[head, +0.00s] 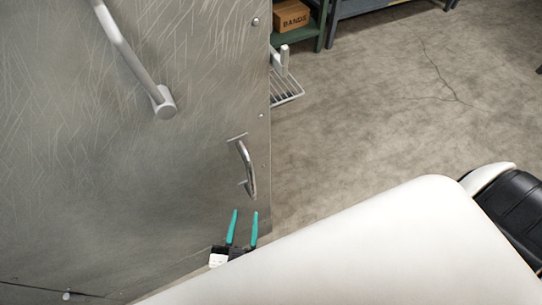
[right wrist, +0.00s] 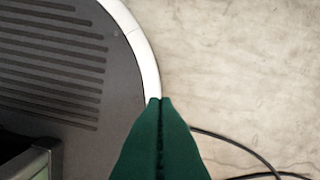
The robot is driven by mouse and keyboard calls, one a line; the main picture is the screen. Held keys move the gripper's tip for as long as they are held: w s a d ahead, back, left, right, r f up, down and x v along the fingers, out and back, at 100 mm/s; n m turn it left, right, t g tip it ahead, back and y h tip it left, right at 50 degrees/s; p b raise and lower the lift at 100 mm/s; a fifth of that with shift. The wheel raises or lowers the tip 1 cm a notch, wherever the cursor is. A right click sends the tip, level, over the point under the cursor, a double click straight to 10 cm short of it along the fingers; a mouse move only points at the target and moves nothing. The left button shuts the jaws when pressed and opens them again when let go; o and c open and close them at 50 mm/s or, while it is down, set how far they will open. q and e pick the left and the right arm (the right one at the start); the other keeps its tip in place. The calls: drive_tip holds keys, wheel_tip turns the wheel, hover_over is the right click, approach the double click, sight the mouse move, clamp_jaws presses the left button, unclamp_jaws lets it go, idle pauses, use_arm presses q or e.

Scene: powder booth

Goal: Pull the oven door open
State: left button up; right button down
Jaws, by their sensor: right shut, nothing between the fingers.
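The oven door (head: 190,120) is a large scratched grey metal panel filling the left of the head view. A small curved metal handle (head: 247,170) stands upright near its right edge. A longer round bar (head: 130,50) is fixed higher up on the panel. My left gripper (head: 245,212), with teal fingers, is open and empty just below the small handle in the picture, its fingers pointing up towards it. I see no contact with the handle. My right gripper (right wrist: 160,100) shows in the right wrist view, its dark green fingers shut together on nothing.
A wire rack (head: 286,92) sticks out beyond the panel's right edge. A green shelf (head: 305,32) with a cardboard box (head: 291,15) stands behind. The cracked concrete floor (head: 400,110) is clear to the right. A black cable (right wrist: 235,145) lies on the floor.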

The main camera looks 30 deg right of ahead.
sight(250, 178)
use_arm(q)
drive_tip(key=x, duration=0.7)
drive_tip(key=r+p+x, duration=0.1)
drive_tip(key=x, duration=0.2)
drive_tip(key=shift+w, duration=0.3)
drive_tip(key=shift+w+d+f, duration=0.1)
drive_tip(key=shift+w+d, duration=0.25)
drive_tip(key=shift+w, duration=0.25)
use_arm(e)
drive_tip(key=shift+w+a+r, duration=0.15)
drive_tip(key=shift+a+r, duration=0.2)
drive_tip(key=shift+r, duration=0.1)
use_arm(q)
drive_tip(key=shift+c, duration=0.3)
clamp_jaws()
